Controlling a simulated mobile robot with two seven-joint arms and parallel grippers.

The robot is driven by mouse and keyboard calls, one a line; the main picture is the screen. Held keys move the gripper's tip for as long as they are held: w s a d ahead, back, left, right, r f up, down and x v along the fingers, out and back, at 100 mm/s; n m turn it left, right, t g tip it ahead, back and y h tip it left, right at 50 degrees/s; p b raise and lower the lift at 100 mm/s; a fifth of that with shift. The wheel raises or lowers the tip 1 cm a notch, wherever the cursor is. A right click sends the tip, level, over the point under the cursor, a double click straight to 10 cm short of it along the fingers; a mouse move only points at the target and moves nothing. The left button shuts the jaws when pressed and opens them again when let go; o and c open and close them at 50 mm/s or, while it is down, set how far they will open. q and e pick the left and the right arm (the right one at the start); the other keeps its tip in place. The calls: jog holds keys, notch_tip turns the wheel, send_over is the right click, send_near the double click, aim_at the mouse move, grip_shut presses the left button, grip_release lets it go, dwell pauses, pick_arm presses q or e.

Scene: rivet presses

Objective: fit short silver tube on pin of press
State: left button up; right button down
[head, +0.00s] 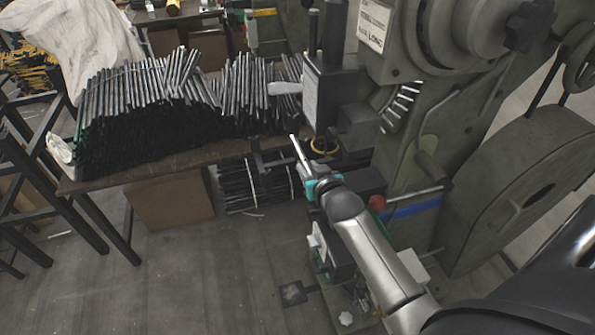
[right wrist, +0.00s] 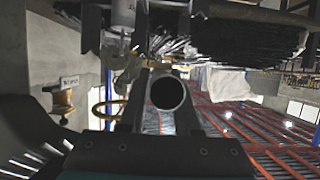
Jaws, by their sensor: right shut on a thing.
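The short silver tube (head: 300,156) is in my right gripper (head: 309,178), which is shut on it in front of the press. In the head view the tube leans, with its upper end toward the left. In the right wrist view the tube (right wrist: 168,92) shows end-on, its round dark opening between the two fingers. The press (head: 425,100) is a large grey-green machine with a dark head block (head: 330,92) just above and behind the tube. I cannot clearly make out the pin. The tube appears apart from the press parts. My left gripper is not in view.
A table (head: 190,158) at the left carries large piles of dark rods with silver ends (head: 150,110). A cardboard box (head: 170,202) and a bundle of rods (head: 255,185) are below it. A big flywheel (head: 525,190) is at the right. Floor at the lower left is clear.

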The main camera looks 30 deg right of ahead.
jog(key=shift+s+d+p, duration=0.1)
jog(key=shift+s+d, duration=0.1)
jog(key=shift+d, duration=0.65)
jog(key=shift+s+d+p, duration=0.1)
jog(key=shift+s+d, duration=0.05)
jog(key=shift+d, duration=0.7)
jog(key=shift+s+d+p, duration=0.1)
jog(key=shift+s+d, duration=0.1)
jog(key=shift+d, duration=0.65)
jog(key=shift+s+r+p, duration=0.1)
jog(key=shift+p, duration=0.75)
jog(key=shift+f+b, duration=1.3)
jog(key=shift+f, duration=0.65)
jog(key=c, duration=0.5)
grip_release()
jog(key=shift+c, duration=0.2)
jog(key=p+v, duration=0.2)
jog(key=v, duration=1.3)
jog(key=shift+s+a, duration=0.1)
jog(key=shift+s, duration=0.05)
